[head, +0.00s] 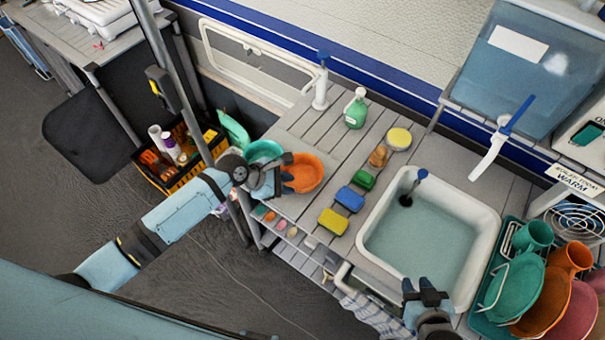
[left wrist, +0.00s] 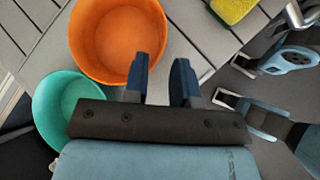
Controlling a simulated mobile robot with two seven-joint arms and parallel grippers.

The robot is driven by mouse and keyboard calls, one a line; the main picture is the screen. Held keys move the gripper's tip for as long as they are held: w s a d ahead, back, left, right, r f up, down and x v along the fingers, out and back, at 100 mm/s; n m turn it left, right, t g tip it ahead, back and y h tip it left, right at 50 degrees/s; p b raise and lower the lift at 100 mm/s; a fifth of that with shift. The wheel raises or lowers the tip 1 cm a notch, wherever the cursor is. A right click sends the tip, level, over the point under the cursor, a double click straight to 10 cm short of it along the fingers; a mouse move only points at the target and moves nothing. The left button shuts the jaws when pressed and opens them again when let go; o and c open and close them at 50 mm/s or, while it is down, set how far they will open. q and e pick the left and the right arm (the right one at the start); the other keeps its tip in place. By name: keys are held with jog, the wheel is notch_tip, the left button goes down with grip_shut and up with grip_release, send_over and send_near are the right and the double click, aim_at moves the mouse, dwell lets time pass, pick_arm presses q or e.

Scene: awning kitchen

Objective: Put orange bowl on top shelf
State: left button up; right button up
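The orange bowl (head: 308,172) stands upright on the left end of the slatted counter, next to a teal bowl (head: 262,150). My left gripper (head: 283,176) is at the orange bowl's near left side. In the left wrist view the orange bowl (left wrist: 112,35) looks empty. There the left gripper's blue fingers (left wrist: 160,82) are apart, one overlapping the bowl's rim and the other outside it. Contact cannot be told. My right gripper (head: 427,288) is open and empty by the sink's near edge. A shelf edge with small items (head: 279,225) shows below the counter; which shelf is top cannot be told.
Sponges (head: 333,221), a green soap bottle (head: 356,110) and the water-filled sink (head: 425,245) lie to the right. A dish rack (head: 487,312) with teal and orange dishes stands far right. A crate of bottles (head: 203,155) is left of the counter, near my left arm.

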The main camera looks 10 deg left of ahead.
aim_at(309, 190)
pick_arm(q)
jog(key=shift+x, duration=3.2)
jog(key=shift+r, duration=0.1)
grip_shut()
